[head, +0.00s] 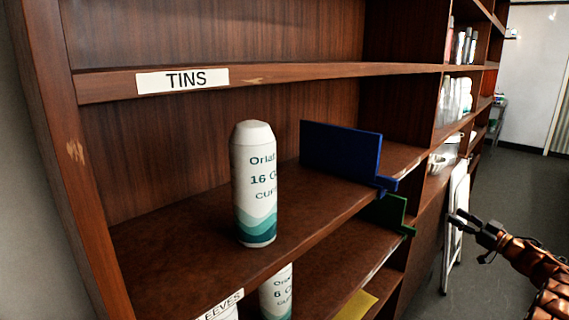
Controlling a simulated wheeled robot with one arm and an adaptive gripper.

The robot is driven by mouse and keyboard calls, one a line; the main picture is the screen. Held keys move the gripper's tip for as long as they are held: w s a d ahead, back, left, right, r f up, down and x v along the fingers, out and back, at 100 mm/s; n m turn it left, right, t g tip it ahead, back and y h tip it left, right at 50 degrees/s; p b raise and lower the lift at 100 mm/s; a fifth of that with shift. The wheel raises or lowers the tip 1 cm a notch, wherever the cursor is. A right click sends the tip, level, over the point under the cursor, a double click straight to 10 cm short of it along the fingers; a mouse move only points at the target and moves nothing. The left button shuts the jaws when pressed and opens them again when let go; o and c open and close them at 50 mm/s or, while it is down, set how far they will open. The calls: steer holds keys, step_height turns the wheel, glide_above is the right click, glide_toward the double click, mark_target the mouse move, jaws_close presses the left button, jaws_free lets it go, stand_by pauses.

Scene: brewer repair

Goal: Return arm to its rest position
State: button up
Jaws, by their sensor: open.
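My gripper (461,219) is at the right of the head view, on the end of my orange-brown arm that enters from the lower right. It is open and empty, with its fingers pointing left. It is in front of the shelf unit and apart from the shelves, as far as I can tell. A white cylinder with a teal wave print and the text "16" (254,185) stands upright on the middle shelf, well to the left of my gripper.
A blue divider (341,152) stands on the middle shelf (165,255). A green divider (390,211), a second cylinder (276,292) and a yellow piece (356,305) are lower. A "TINS" label (183,80) marks the upper shelf. A white board (455,215) leans behind my gripper. Floor (505,205) is clear at right.

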steer(key=w+a+r+m+t+h, duration=0.1)
steer(key=w+r+m+t+h, duration=0.2)
steer(key=r, duration=0.5)
steer(key=w+a+r+m+h, duration=0.15)
steer(key=w+r+h, duration=0.25)
steer(key=r, duration=0.4)
steer(key=s+a+r+m+g+h+p, duration=0.2)
steer(key=a+r+m+g+h, duration=0.1)
steer(key=a+m+h, duration=0.25)
steer(key=s+a+f+g+p, duration=0.1)
steer(key=s+a+f+g, duration=0.4)
steer(key=s+a, duration=0.6)
steer(key=s+a+f+g, duration=0.5)
steer(key=s+a, duration=0.2)
steer(key=s, duration=0.7)
steer(key=s+a+f+n+g+y, duration=0.1)
steer(key=s+a, duration=0.4)
steer(key=s, duration=0.7)
steer(key=s+a+f+g+y+p, duration=0.1)
steer(key=s+a+f+g, duration=0.3)
steer(key=s, duration=0.8)
steer(key=s+a+f+n+g+y, duration=0.1)
steer(key=s+a+f+g, duration=0.2)
steer(key=s+a, duration=0.3)
steer(key=s, duration=0.5)
steer(key=shift+s+n+g, duration=0.3)
steer(key=shift+s, duration=0.1)
